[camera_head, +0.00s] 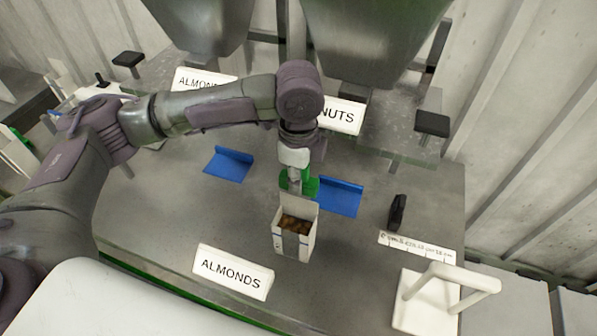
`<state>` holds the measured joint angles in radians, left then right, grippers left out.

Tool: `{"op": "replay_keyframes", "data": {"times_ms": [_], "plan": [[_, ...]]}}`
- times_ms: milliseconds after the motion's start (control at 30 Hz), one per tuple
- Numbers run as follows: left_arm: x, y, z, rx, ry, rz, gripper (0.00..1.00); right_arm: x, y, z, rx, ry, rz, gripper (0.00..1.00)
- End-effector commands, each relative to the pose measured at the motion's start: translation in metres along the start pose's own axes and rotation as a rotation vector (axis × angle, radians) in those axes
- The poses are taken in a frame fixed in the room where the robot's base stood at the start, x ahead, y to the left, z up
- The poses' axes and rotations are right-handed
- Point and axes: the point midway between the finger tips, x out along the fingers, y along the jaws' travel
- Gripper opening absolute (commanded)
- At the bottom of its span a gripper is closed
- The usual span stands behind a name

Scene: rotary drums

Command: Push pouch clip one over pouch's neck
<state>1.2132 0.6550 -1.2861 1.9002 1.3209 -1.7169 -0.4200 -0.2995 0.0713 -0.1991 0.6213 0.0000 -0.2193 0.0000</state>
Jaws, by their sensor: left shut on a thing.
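The pouch (283,243) looks like a small open white box with brown nuts inside and a grey band on its front. It stands upright on the grey table, in the middle of the head view. My left gripper (298,183) points down right behind the pouch's raised back flap. It is shut on a green piece (312,187), which looks like the pouch clip, though the wrist and flap hide much of it. I cannot tell whether the green piece touches the pouch. My right gripper is not in view.
Two blue scoop-like trays (228,164) (340,197) lie behind the pouch. An ALMONDS sign (233,272) stands in front. Metal hoppers (370,35) hang behind.

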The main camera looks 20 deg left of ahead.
Motion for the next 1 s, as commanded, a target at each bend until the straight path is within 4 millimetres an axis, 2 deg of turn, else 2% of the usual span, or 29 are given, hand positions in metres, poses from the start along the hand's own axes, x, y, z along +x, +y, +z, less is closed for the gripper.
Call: {"op": "replay_keyframes", "data": {"times_ms": [400, 1000], "plan": [[0.022, 0.0, 0.0, 0.0, -0.001, 0.001, 0.0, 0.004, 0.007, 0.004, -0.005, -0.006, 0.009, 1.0], [0.051, 0.0, 0.0, 0.0, 0.0, 0.001, 0.0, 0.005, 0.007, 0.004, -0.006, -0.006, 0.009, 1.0]]}}
